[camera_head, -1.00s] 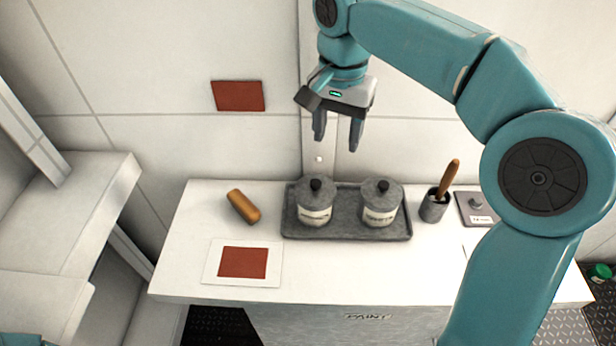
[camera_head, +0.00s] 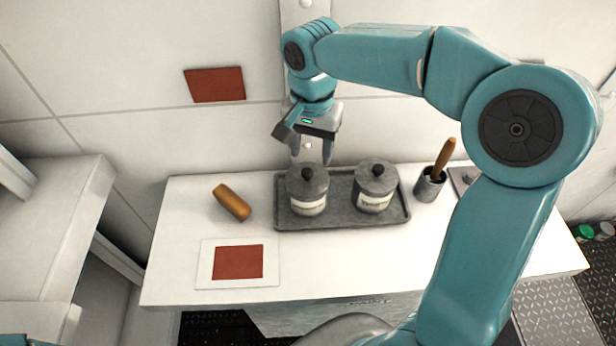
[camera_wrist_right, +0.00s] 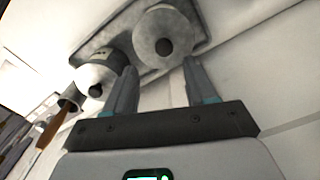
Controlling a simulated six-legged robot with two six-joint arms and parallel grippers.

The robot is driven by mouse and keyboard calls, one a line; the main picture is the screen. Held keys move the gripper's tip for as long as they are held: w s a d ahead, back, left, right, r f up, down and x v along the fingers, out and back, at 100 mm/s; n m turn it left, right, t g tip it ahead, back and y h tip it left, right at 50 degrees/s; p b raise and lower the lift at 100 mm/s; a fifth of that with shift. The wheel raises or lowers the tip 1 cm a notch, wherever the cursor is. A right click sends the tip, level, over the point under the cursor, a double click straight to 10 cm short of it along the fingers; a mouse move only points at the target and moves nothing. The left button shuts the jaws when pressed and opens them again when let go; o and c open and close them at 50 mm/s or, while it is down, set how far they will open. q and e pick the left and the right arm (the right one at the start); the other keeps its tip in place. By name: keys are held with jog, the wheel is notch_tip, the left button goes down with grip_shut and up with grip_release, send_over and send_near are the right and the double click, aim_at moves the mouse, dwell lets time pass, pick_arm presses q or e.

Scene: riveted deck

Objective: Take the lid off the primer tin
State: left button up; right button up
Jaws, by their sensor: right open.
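Two grey lidded tins with black knobs and pale labels stand on a grey tray (camera_head: 340,219). The labels are too blurred to read, so I cannot tell which is the primer tin. They are the left tin (camera_head: 308,192) and the right tin (camera_head: 374,188) in the head view; both lids are on. My right gripper (camera_head: 311,159) is open and empty, pointing down close above and behind the left tin's knob. In the wrist view that tin (camera_wrist_right: 163,28) lies beyond and between the fingertips (camera_wrist_right: 160,67), apart from them. My left gripper is out of view.
A cup (camera_head: 429,186) with a wooden-handled brush stands right of the tray. A brown roller-like piece (camera_head: 232,202) and a card with a red square (camera_head: 238,262) lie to its left. The wall is close behind; the counter front is clear.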

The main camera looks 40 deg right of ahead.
aim_at(307, 172)
jog(key=f, duration=0.5)
jog(key=shift+a+f+p, duration=0.35)
jog(key=shift+p, duration=0.05)
jog(key=shift+w+a, duration=0.15)
grip_shut()
